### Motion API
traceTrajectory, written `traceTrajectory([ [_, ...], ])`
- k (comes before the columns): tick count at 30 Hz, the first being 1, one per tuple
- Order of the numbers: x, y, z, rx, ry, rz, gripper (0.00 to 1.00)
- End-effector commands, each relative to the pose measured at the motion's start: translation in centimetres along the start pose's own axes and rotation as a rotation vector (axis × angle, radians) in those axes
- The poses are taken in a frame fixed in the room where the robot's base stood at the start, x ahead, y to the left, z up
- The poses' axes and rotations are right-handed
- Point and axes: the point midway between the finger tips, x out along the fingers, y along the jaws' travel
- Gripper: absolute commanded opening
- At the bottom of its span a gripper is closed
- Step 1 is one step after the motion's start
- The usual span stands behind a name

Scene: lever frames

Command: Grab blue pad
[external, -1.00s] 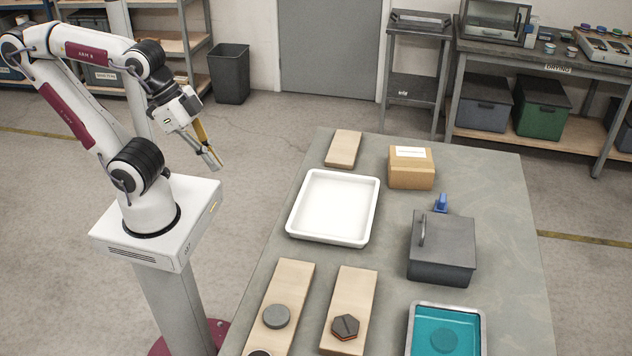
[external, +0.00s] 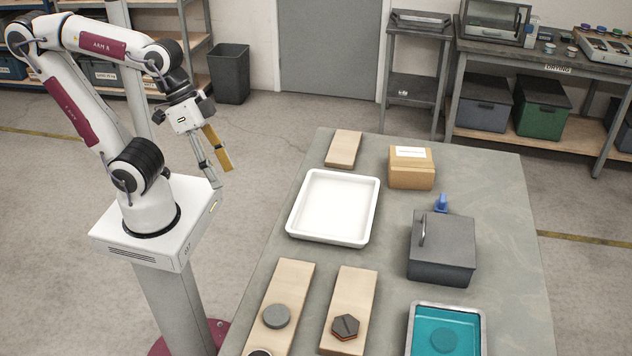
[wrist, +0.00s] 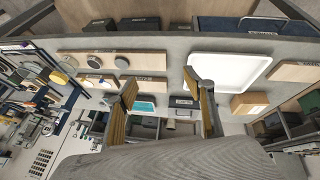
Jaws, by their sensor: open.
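My gripper (external: 222,177) hangs in the air left of the table, apart from everything on it. Its yellow-padded fingers are spread and empty; they also show apart in the wrist view (wrist: 162,88). A round blue-teal disc (external: 444,341) lies in a metal-rimmed tray of teal liquid (external: 476,320) at the table's near right; it may be the blue pad. A small blue object (external: 441,203) stands behind the dark lidded box (external: 441,250), its lower part hidden. I cannot tell for certain which of these is the pad.
A white tray (external: 333,236) and a cardboard box (external: 411,177) stand farther back. Wooden boards bear a grey disc (external: 276,316) and a dark hexagonal piece (external: 345,327). The table's middle, between the white tray and dark box, is bare.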

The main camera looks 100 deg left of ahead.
Motion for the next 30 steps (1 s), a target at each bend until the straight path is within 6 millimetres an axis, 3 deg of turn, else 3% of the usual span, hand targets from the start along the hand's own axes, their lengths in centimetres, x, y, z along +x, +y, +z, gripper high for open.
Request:
traceTrajectory([
  [16, 3.9, 5.4, -7.8, -0.509, -0.109, 0.259, 0.53],
  [30, 8.0, 6.4, -16.9, -0.98, -0.164, 0.455, 0.53],
])
